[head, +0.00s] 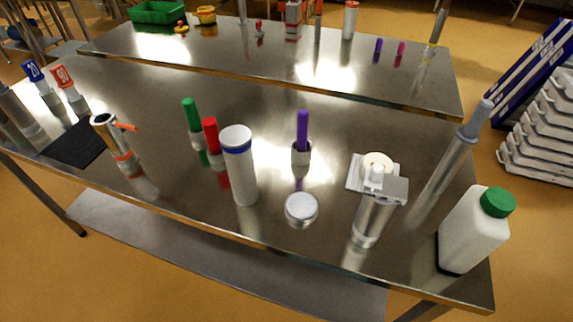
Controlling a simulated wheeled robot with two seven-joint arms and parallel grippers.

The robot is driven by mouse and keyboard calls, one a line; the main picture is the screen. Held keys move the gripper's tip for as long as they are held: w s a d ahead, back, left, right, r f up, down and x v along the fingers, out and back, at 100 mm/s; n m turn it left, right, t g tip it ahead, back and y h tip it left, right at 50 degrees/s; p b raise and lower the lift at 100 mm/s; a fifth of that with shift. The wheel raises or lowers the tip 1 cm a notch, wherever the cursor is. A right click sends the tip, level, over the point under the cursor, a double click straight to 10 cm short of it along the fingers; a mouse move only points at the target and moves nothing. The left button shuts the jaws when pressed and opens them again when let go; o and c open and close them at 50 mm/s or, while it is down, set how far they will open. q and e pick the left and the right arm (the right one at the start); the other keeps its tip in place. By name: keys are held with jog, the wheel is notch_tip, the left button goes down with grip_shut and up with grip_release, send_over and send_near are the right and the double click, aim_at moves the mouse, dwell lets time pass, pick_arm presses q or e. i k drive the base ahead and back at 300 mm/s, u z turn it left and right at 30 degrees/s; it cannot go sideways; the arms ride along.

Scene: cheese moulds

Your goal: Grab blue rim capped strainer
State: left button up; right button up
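A tall white cylinder with a blue band just below its white top (240,170) stands upright near the front middle of the near steel table (340,265). It fits the blue rim capped strainer; its top looks closed. Nothing touches it that I can see. Neither of my grippers shows in the head view.
Green (193,120) and red (212,138) markers stand behind-left of the cylinder, and a purple marker (302,128) to its right. Further right are a metal jug (375,212) and a white bottle (472,230).

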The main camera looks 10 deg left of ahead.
aim_at(235, 141)
jog(key=z, duration=0.4)
jog(key=k, duration=0.7)
jog(key=u, duration=1.15)
